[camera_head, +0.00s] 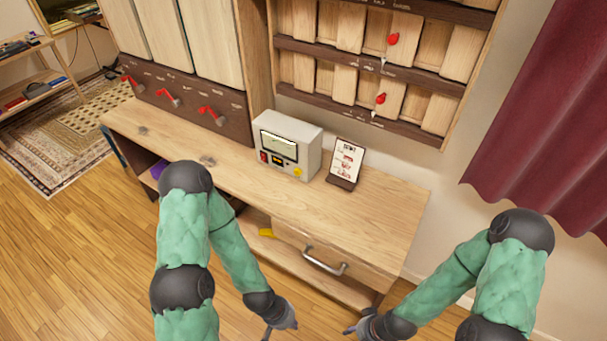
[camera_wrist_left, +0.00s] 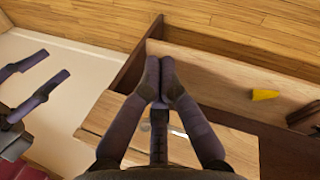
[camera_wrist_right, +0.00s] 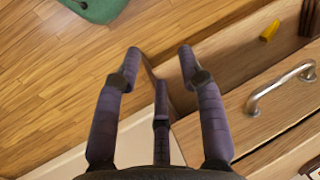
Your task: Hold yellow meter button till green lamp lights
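The grey meter box (camera_head: 287,145) stands on the wooden bench, with a pale dial, a red part on its left front and a dark panel with a yellow mark. A small yellow button (camera_head: 297,171) is at its lower right front. I cannot make out a lit green lamp. My left gripper (camera_head: 268,334) is low in front of the bench drawer, well apart from the meter; in the left wrist view its fingers (camera_wrist_left: 160,68) are together and empty. My right gripper (camera_head: 348,329) is also low, right of it; its fingers (camera_wrist_right: 159,58) are spread and empty.
A card on a stand (camera_head: 346,162) is right of the meter. Red-handled levers (camera_head: 168,97) are on the dark panel at left. The bench drawer has a metal handle (camera_head: 324,262). A yellow object (camera_head: 266,233) lies on the shelf below. The bench top (camera_head: 345,217) before the meter is clear.

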